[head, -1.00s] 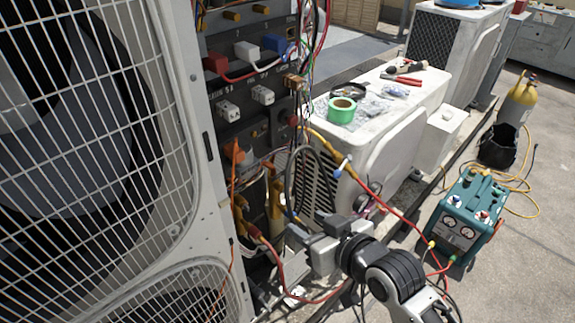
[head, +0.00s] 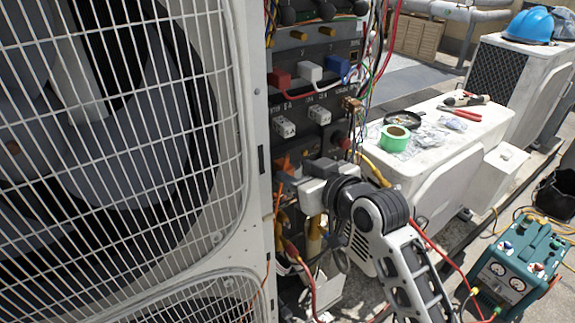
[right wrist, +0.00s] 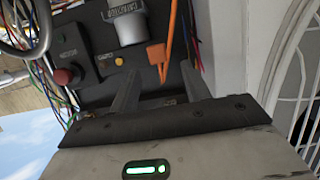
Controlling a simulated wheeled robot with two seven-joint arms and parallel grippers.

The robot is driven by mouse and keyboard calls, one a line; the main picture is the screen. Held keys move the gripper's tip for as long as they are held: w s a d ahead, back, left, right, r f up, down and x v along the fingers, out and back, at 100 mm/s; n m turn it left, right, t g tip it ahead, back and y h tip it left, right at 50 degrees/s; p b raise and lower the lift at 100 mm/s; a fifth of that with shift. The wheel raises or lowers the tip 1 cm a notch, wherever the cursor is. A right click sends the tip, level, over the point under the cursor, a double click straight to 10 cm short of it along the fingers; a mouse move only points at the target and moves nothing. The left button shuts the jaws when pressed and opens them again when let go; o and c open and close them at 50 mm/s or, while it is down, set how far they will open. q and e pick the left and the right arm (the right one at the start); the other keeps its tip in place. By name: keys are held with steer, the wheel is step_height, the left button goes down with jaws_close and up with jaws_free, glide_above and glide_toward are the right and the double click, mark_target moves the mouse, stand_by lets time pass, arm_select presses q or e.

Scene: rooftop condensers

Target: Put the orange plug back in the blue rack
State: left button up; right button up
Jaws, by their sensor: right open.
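An orange plug (head: 283,163) shows in the head view low on the dark panel, partly hidden by my right gripper. An orange cable (head: 277,205) hangs below it. In the right wrist view an orange piece (right wrist: 157,53) and orange cable (right wrist: 173,38) show just beyond my fingers. My right gripper (head: 296,182) is at the panel beside the plug. In the right wrist view its fingers (right wrist: 160,88) are apart, with nothing seen held between them. I cannot make out a blue rack; a blue block (head: 338,67) sits higher on the panel. My left gripper is not in view.
The panel carries a red block (head: 280,79), a white block (head: 310,71) and loose wires. A fan grille (head: 110,120) stands at left. A white unit (head: 450,135) at right bears green tape (head: 394,138) and tools. A teal machine (head: 515,265) stands on the ground.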

mark_target(286, 166)
steer(key=shift+x, duration=2.55)
jaws_close()
